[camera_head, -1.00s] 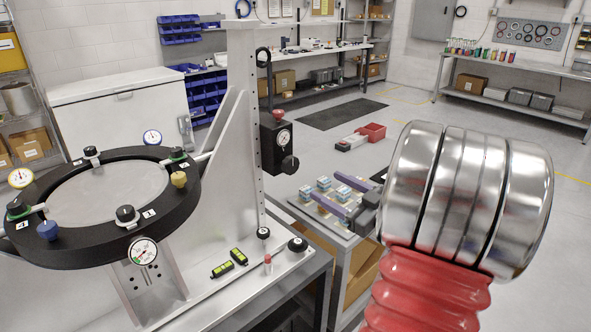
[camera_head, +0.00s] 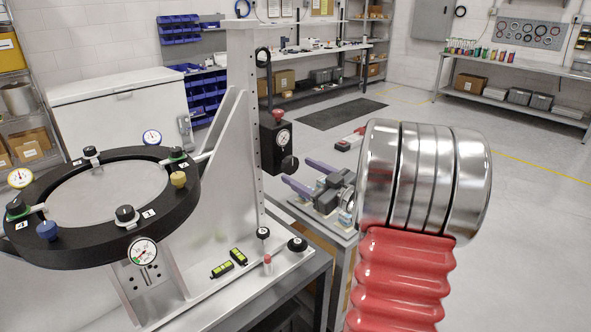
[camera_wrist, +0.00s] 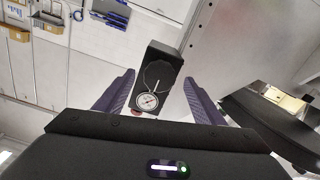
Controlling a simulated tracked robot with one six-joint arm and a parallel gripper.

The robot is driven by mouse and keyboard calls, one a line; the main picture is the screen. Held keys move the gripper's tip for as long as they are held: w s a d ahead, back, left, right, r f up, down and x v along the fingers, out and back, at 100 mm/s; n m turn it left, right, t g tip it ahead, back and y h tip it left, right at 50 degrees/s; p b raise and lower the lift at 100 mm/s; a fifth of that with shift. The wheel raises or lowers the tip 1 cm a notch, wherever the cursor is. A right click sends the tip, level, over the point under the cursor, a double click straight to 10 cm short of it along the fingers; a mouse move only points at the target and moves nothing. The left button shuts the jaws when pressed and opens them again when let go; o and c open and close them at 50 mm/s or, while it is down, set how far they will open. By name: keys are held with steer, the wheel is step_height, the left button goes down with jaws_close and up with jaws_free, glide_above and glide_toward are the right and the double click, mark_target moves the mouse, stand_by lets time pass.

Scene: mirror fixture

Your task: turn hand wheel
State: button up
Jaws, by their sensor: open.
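The black box (camera_head: 273,145) with a round dial gauge (camera_head: 283,138) is fixed to the upright plate of the mirror fixture. A round black hand wheel (camera_head: 289,165) is low on its front. In the wrist view the box (camera_wrist: 158,92) sits beyond the jaws, with the dial (camera_wrist: 147,101) and the dark round wheel (camera_wrist: 158,74) facing me. My gripper (camera_head: 296,170), with purple fingers, is open and beside the wheel in the head view.
A black ring (camera_head: 100,250) with a round mirror (camera_head: 108,193), knobs and gauges stands left of the upright plate (camera_head: 240,130). Small green-black items (camera_head: 229,264) lie on the fixture base. A low bench is under my arm. Open floor (camera_head: 520,200) lies at right.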

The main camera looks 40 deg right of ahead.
mark_target(293, 168)
steer(key=shift+w, duration=1.6)
steer(key=shift+c, duration=0.7)
steer(key=c, duration=0.9)
